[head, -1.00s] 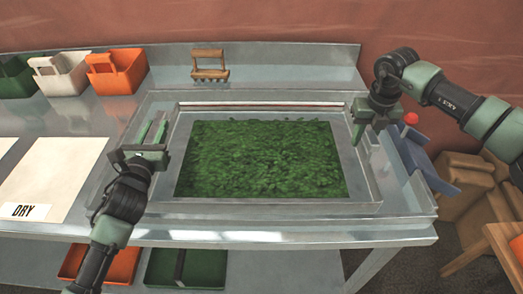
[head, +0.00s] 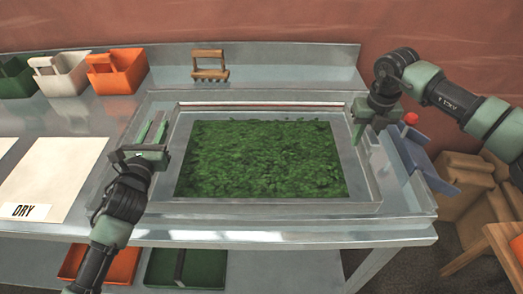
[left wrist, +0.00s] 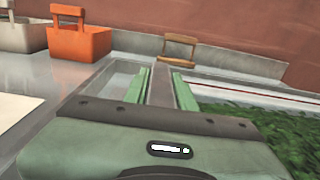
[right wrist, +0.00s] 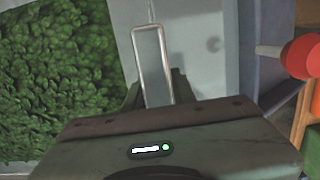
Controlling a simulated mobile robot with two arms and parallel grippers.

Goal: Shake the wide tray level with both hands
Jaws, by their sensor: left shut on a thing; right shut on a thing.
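The wide metal tray (head: 270,207) sits level in the middle of the metal bench and holds a bed of green leaves (head: 262,160). My left gripper (head: 153,133) is shut on the tray's left rim; in the left wrist view its green fingers (left wrist: 160,88) stand on both sides of that rim. My right gripper (head: 359,128) is at the tray's right side, shut on the tray; in the right wrist view a metal handle loop (right wrist: 152,65) shows between its fingers. Whether the tray is lifted off the bench I cannot tell.
A small wooden rake (head: 209,66) stands behind the tray. Orange (head: 117,72), white (head: 62,75) and green (head: 14,78) bins stand at the back left. A white sheet marked DRY (head: 57,180) lies left. A blue stand with a red knob (head: 411,118) is at the right.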

